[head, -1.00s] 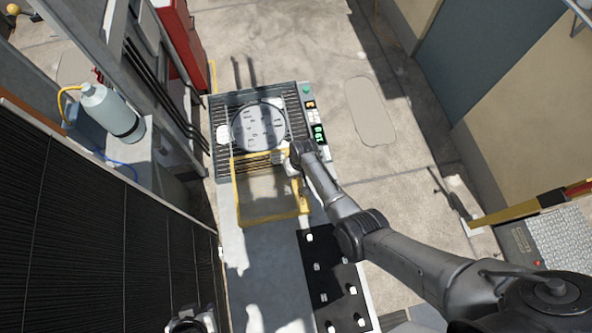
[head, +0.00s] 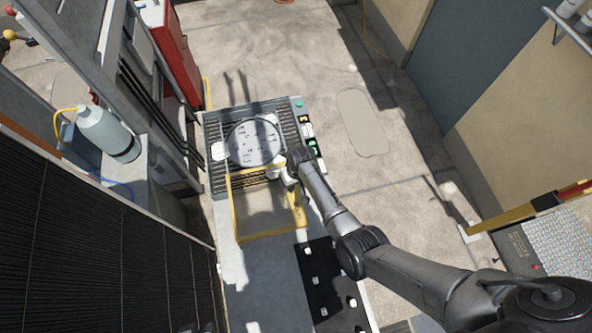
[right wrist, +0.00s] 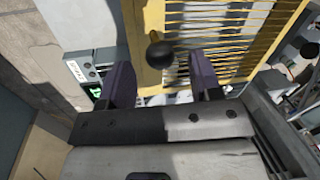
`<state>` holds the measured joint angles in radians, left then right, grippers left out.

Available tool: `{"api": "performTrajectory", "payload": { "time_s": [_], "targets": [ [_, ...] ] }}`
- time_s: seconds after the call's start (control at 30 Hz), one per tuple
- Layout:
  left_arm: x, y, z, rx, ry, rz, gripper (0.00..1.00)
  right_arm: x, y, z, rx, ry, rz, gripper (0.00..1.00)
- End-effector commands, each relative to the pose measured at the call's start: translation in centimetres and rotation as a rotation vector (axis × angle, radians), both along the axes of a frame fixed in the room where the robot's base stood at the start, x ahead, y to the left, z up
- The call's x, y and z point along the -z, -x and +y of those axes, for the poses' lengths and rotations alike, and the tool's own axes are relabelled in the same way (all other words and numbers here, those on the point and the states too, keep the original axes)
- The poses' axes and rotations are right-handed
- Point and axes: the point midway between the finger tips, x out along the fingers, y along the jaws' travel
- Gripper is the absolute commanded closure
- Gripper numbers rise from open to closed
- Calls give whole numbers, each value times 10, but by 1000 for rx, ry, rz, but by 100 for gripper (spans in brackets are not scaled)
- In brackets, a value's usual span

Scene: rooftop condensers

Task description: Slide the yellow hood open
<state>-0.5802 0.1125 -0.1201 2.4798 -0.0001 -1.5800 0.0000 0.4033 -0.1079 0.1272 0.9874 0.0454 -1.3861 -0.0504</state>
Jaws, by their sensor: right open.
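The yellow hood (head: 236,210) is a yellow-framed, see-through cover on the bench, in front of a round disc (head: 254,143) on a slatted panel. In the right wrist view the hood (right wrist: 240,43) shows as a yellow frame with thin bars, carrying a black round knob (right wrist: 160,54). My right gripper (head: 285,176) is at the hood's upper right corner. In the right wrist view its two fingers (right wrist: 160,72) are open, with the knob showing between them; I cannot tell whether they touch it. My left gripper is not clearly in view.
Small lit displays (head: 310,140) and a green button (head: 298,104) line the panel's right edge. A black strip with white knobs (head: 322,285) lies below right. A grey bottle (head: 105,132) stands left. Open floor (head: 400,190) lies right.

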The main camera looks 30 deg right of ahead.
Motion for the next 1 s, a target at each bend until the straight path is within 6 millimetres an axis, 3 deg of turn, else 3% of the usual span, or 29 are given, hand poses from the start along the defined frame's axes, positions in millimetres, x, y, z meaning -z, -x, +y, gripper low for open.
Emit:
{"api": "performTrajectory", "payload": {
  "time_s": [0.2, 0.5, 0.7, 1.0],
  "targets": [
    [-5, 0, 0, -1, 1, 0, 57, -43, 0, -9, 0, 1, -3, 42],
    [-4, 0, 2, 4, -7, 0, 57, -84, 1, -17, 0, 2, -1, 42],
    [-4, 0, 4, 9, -12, 0, 57, -96, 1, -19, 0, 1, 0, 42],
    [-4, 0, 4, 8, -12, 0, 57, -98, 1, -19, 0, 1, 1, 42]
  ]
}}
